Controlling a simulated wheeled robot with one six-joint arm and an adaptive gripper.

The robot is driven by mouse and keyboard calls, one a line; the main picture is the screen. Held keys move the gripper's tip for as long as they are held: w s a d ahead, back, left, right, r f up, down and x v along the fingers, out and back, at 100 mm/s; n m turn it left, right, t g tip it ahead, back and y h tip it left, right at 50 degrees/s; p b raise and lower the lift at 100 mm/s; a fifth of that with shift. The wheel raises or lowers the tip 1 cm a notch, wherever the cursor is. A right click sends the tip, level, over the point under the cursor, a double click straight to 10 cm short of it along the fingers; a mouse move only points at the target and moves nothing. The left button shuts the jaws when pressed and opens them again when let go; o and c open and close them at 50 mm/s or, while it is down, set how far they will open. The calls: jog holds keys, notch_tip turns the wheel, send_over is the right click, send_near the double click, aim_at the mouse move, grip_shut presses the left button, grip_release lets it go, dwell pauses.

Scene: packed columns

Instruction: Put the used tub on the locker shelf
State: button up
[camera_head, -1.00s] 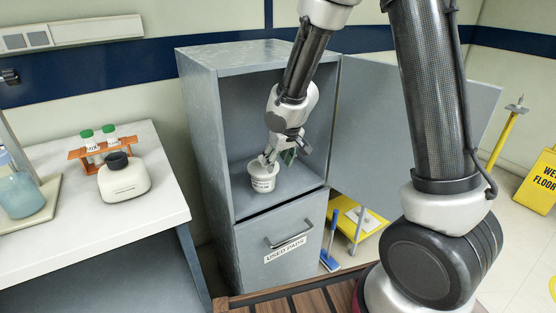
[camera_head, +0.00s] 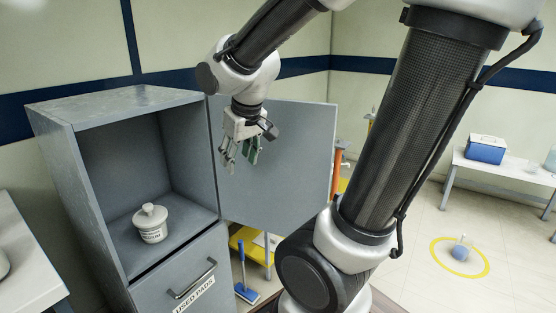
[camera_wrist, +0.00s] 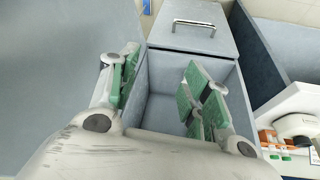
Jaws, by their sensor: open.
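A small white lidded tub (camera_head: 151,224) with a knob on its lid and dark print on its side stands upright on the locker shelf (camera_head: 187,236). It is inside the grey locker (camera_head: 122,96). My gripper (camera_head: 239,168) is open and empty, up and to the right of the tub, in front of the open locker door (camera_head: 290,165). It is apart from the tub. In the wrist view my gripper (camera_wrist: 158,92) shows spread fingers with green pads and nothing between them. I cannot make out the tub in the wrist view.
The drawer below, labelled "USED PADS" (camera_head: 190,298), is shut. A white-topped bench (camera_head: 22,255) is at left. A blue-headed brush (camera_head: 246,291) stands beside the locker. A blue cooler (camera_head: 486,149) sits on a bench at right. Open floor lies at right.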

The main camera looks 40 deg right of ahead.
jog(key=s+d+r, duration=0.2)
jog(key=s+r, duration=0.1)
jog(key=s, duration=1)
jog(key=shift+m, duration=0.3)
jog(key=shift+r, duration=0.1)
